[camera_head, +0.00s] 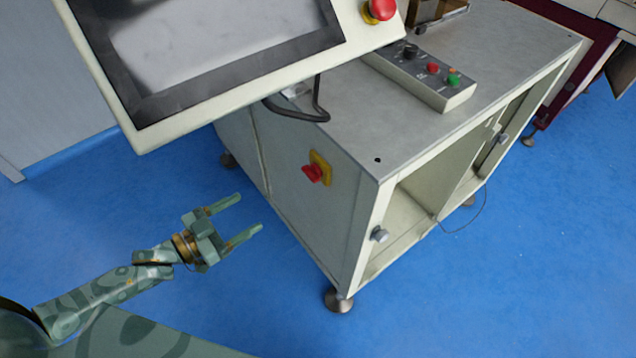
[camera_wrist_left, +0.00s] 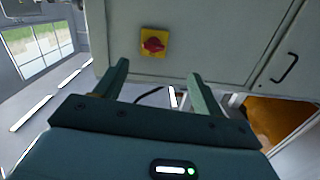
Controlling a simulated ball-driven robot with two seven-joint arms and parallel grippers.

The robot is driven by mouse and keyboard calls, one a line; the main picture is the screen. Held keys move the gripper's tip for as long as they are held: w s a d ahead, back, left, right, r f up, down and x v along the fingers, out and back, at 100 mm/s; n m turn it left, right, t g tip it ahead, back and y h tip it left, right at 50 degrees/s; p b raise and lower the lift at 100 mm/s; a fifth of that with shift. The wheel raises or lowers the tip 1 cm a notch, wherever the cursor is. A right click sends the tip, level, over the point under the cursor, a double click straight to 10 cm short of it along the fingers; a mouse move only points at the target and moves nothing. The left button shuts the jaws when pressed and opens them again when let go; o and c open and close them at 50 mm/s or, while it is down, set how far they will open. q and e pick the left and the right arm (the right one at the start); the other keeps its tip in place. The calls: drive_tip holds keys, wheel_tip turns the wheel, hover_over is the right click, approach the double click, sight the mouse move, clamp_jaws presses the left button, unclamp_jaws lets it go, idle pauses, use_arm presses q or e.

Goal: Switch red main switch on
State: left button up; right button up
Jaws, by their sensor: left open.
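The red main switch (camera_head: 313,173) is a red rotary knob on a yellow plate (camera_head: 322,165), on the side panel of the grey machine cabinet. It also shows in the left wrist view as a red knob (camera_wrist_left: 153,45), beyond and above the gap between my fingers. My left gripper (camera_head: 250,218) is open and empty, to the left of and lower than the switch in the head view, with its fingers toward the cabinet. It is apart from the switch. Its two fingers show in the left wrist view (camera_wrist_left: 158,80). My right gripper is not in view.
A tilted screen panel (camera_head: 240,45) with a red button (camera_head: 381,9) overhangs the cabinet's near left side. A control box (camera_head: 420,75) with several knobs sits on the cabinet top (camera_head: 375,125). A black cable (camera_head: 300,112) hangs below the screen. Blue floor (camera_head: 265,290) beside my gripper is clear.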

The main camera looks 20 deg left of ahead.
use_arm(q)
drive_tip(key=d+r, duration=0.1)
drive_tip(key=b, duration=0.3)
approach(307, 175)
drive_tip(key=shift+n+h, duration=0.3)
drive_tip(key=shift+h, duration=0.1)
drive_tip(key=x, duration=0.9)
drive_tip(key=shift+w+a+f, duration=0.1)
drive_tip(key=shift+w+f, duration=0.05)
drive_tip(key=shift+w, duration=0.1)
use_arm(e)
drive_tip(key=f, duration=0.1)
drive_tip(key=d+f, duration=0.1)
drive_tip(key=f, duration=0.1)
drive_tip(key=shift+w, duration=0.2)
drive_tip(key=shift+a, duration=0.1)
use_arm(q)
drive_tip(key=shift+c, duration=0.9)
drive_tip(key=c, duration=0.8)
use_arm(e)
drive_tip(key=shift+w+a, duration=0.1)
